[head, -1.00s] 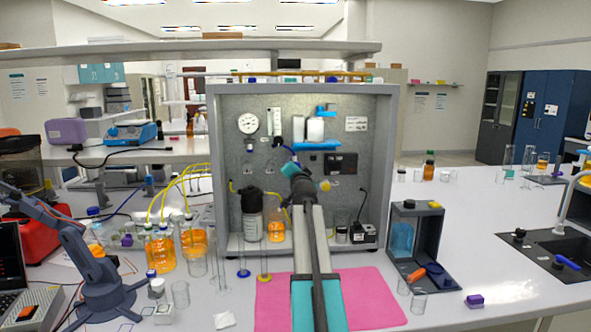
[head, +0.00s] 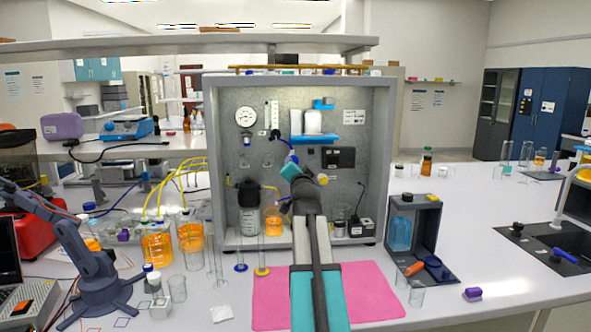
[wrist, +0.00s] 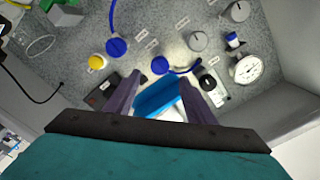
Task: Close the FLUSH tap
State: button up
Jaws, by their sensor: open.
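The upright grey panel of the rig (head: 345,100) carries several taps with small labels I cannot read, so I cannot tell which is FLUSH. In the wrist view, a blue knob (wrist: 160,65) with a blue tube lies just beyond my fingertips. A second blue knob (wrist: 117,47) and a yellow knob (wrist: 96,62) lie to its left. Two grey knobs (wrist: 197,40) (wrist: 236,10) lie to its right. My gripper (wrist: 160,88) is open, a finger on each side of a blue shelf (wrist: 157,98) in the picture, holding nothing visible. My arm hides part of the panel in the head view.
A round gauge (head: 246,117) and a shelf with white bottles (head: 312,122) are on the panel. Bottles (head: 249,215) and orange flasks (head: 158,243) stand below and left.

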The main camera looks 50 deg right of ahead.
jog(key=shift+b+v, duration=0.3)
jog(key=shift+v, duration=1.65)
jog(key=shift+f, duration=0.1)
